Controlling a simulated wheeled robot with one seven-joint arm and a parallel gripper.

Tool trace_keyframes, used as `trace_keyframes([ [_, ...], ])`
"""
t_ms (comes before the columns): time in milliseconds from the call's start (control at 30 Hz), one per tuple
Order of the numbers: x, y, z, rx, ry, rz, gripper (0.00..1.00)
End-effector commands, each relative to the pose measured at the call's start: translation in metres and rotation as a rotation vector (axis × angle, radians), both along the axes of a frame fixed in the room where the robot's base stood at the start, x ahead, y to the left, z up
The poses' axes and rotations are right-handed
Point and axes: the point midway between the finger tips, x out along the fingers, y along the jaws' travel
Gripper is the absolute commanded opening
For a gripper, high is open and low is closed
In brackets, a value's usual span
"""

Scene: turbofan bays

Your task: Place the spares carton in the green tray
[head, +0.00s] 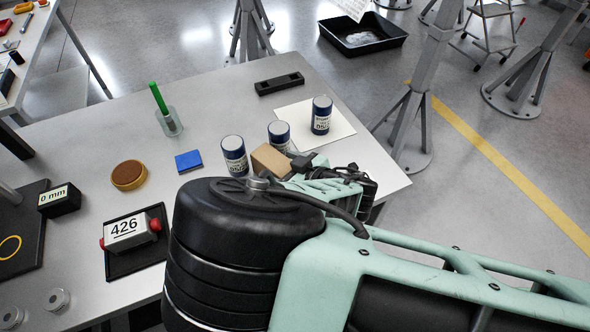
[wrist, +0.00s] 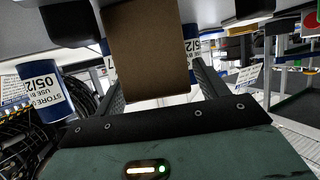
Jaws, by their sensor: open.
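The spares carton (head: 270,159), a plain brown box, stands on the table among blue-and-white cans. In the wrist view the carton (wrist: 150,50) fills the upper middle, in front of my gripper (wrist: 159,66). The two dark fingers are apart, one toward each side of the carton, and are partly hidden by it. I cannot tell whether they touch it. In the head view my gripper (head: 299,162) is right beside the carton, its fingers mostly hidden by my arm. I cannot make out a green tray in either view.
Cans stand close by: one left of the carton (head: 234,156), one behind (head: 279,134), one on a white sheet (head: 321,115). A black tray (head: 372,42) is on the floor.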

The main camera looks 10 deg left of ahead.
Motion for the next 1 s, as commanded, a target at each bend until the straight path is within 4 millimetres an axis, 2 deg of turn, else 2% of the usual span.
trace_keyframes([
  [533,-0.054,-0.075,0.035,-0.001,0.002,-0.004,0.73],
  [800,-0.064,-0.089,0.044,-0.001,0.001,0.0,0.73],
  [1000,-0.058,-0.094,0.043,-0.012,0.024,-0.054,0.73],
])
